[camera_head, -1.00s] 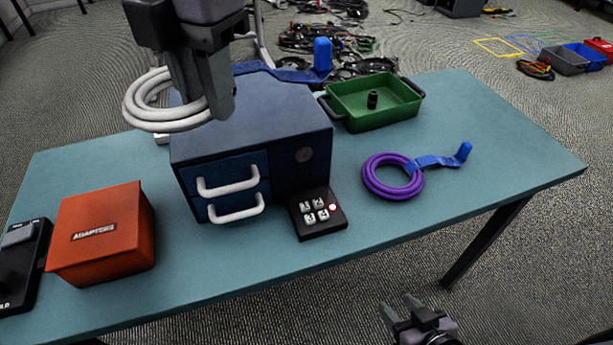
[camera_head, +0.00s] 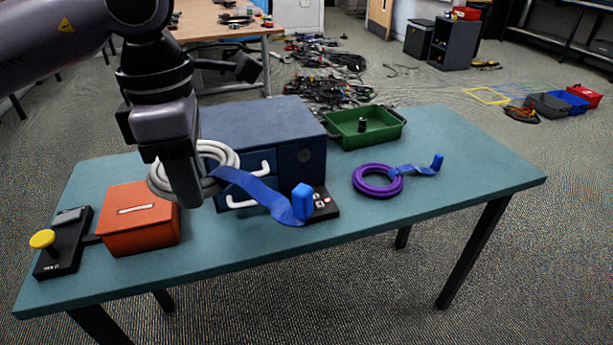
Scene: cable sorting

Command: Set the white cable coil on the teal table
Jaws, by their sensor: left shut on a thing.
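The white cable coil (camera_head: 224,151) hangs in front of the left part of the blue drawer box, in the camera_head view. A blue strap with a blue end piece (camera_head: 302,203) trails from it to the right. My left gripper (camera_head: 186,192) points down and is shut on the coil, hiding part of it. The coil appears to be held above the teal table (camera_head: 400,215); its exact height is hard to tell. My right gripper is out of view.
The drawer box (camera_head: 262,115) has white handles, with a black button panel (camera_head: 322,211) before it. An orange box (camera_head: 140,228) and a black device with a yellow knob (camera_head: 43,239) stand left. A green tray (camera_head: 345,130) and purple coil (camera_head: 377,191) lie right. The table's right end is clear.

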